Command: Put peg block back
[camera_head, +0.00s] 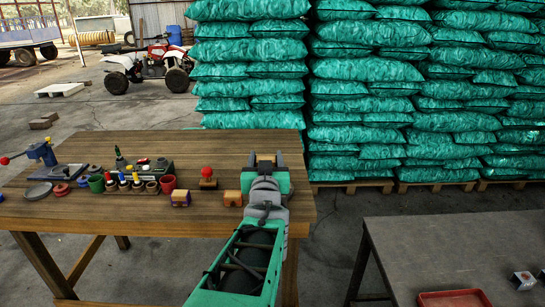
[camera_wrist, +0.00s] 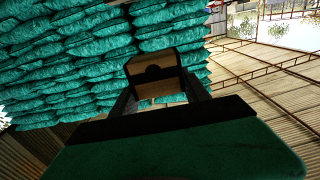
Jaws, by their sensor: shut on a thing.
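My gripper (camera_head: 265,158) is over the right part of the wooden table, pointing away toward the stacked bags. In the wrist view its two dark fingers (camera_wrist: 158,100) are shut on a wooden block (camera_wrist: 145,90) with a dark band and a rounded dark mark on its face. The head view hardly shows this held block behind the gripper. I cannot tell from its face alone whether it is the peg block. Two small wooden blocks, one with a purplish part (camera_head: 180,198) and one orange-brown (camera_head: 232,198), sit on the table left of my arm.
The table (camera_head: 120,218) also holds a red-knobbed piece (camera_head: 207,178), a row of coloured pegs (camera_head: 125,184), red and green cups, and a blue vise (camera_head: 42,155) at the left. A dark table (camera_head: 440,248) with a red tray (camera_head: 455,298) stands at right. Stacked bags (camera_head: 365,100) stand behind.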

